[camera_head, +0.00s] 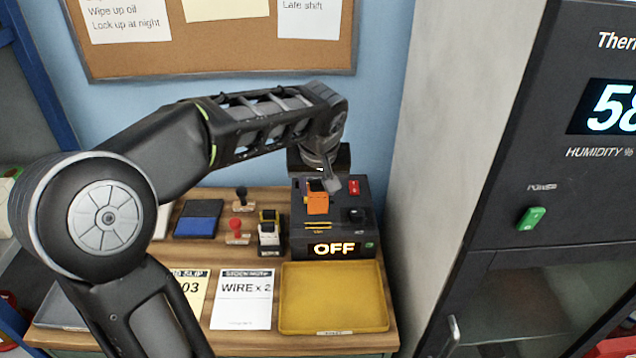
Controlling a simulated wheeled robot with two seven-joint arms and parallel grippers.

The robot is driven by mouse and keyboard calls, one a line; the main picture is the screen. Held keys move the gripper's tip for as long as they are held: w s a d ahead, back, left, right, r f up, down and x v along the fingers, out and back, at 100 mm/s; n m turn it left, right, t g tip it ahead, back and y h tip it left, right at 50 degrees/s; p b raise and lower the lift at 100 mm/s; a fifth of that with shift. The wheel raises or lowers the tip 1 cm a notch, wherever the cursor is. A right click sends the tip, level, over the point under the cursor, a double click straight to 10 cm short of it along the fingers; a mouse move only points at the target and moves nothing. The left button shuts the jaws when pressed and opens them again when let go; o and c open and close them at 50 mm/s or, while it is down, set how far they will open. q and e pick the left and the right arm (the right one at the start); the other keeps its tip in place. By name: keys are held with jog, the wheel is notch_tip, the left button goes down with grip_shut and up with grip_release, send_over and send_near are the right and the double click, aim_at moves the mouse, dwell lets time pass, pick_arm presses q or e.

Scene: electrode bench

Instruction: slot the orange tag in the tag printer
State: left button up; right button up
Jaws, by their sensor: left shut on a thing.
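The orange tag (317,204) is upright at the top of the tag printer (363,232), on its left part. My left gripper (325,186) reaches in from above and is shut on the tag's upper end. The printer is a dark box with a lit OFF display on its front. An orange marking shows on the printer just below the tag. I cannot tell whether the tag's lower edge is in a slot or above it. My right gripper is not in view.
A yellow tray (334,325) lies in front of the printer, beside a WIRE x 2 card (243,299). Stamps (237,230) and a blue pad (198,218) stand to the left. A tall cabinet (470,200) closes off the right side.

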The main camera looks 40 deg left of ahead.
aim_at(318, 208)
pick_arm(q)
jog(key=shift+f+b, duration=0.75)
jog(key=shift+f, duration=0.85)
jog(key=shift+b, duration=0.4)
jog(key=shift+f+b, duration=1.75)
jog(key=shift+b, duration=0.05)
dwell(0.7)
jog(key=o, duration=1.2)
